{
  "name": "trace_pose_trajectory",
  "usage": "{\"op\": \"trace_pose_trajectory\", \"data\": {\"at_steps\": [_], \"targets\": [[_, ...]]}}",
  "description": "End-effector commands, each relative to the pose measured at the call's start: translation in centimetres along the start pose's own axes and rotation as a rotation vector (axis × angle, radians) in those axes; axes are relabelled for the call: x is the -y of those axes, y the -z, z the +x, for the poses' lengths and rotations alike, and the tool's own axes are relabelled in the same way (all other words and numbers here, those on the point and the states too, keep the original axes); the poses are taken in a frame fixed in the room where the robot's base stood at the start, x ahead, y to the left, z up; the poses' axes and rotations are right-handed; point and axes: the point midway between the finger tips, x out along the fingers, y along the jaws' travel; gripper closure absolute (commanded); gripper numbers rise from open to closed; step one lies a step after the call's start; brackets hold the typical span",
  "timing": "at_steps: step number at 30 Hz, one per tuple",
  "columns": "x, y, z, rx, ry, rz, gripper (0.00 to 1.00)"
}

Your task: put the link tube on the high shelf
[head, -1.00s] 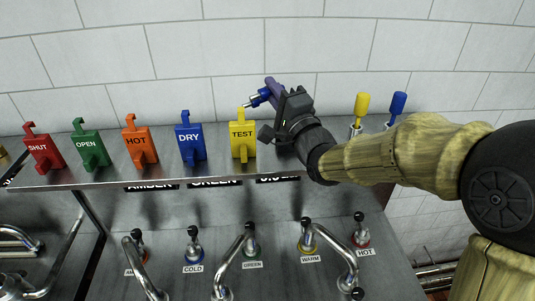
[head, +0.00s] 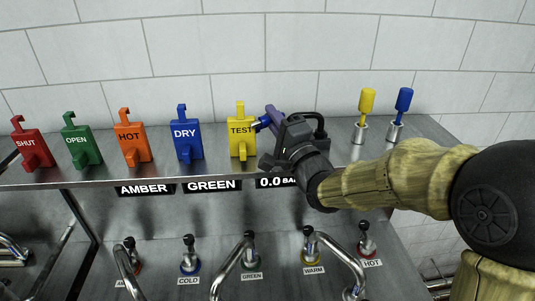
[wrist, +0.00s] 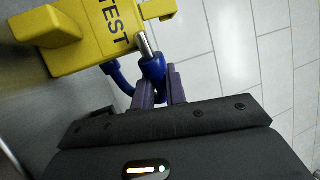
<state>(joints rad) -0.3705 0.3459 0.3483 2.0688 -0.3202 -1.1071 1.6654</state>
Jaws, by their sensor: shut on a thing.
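The link tube is a blue bent tube (head: 262,122) with a metal end. My gripper (head: 272,118) is shut on it with purple fingers. The tube is just right of the yellow TEST tag (head: 241,140), low over the grey metal high shelf (head: 217,160). In the wrist view, the tube (wrist: 153,67) sits at my fingertips (wrist: 160,85), and its metal end is close to the TEST tag (wrist: 90,35). I cannot tell whether the tube touches the tag or the shelf. My gripper body hides part of the tube in the head view.
Red, green, orange and blue tags stand left of the TEST tag; the blue DRY tag (head: 186,140) is nearest. Yellow (head: 366,110) and blue (head: 402,105) handled tools stand in metal cups at right. Valves and bent pipes (head: 235,265) are below the shelf.

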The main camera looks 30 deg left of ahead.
Motion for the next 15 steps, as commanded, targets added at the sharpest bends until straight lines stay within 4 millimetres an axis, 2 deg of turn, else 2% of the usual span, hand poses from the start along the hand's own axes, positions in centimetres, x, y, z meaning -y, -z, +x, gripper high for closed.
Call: {"op": "trace_pose_trajectory", "data": {"at_steps": [3,4,6,15], "targets": [[0.08,-0.01,0.02,0.000,0.001,0.000,1.00],[0.06,0.00,0.02,0.000,0.000,0.000,0.83],[0.06,0.00,0.02,0.000,0.000,0.000,0.72],[0.25,0.02,-0.06,0.000,0.001,0.000,0.72]]}}
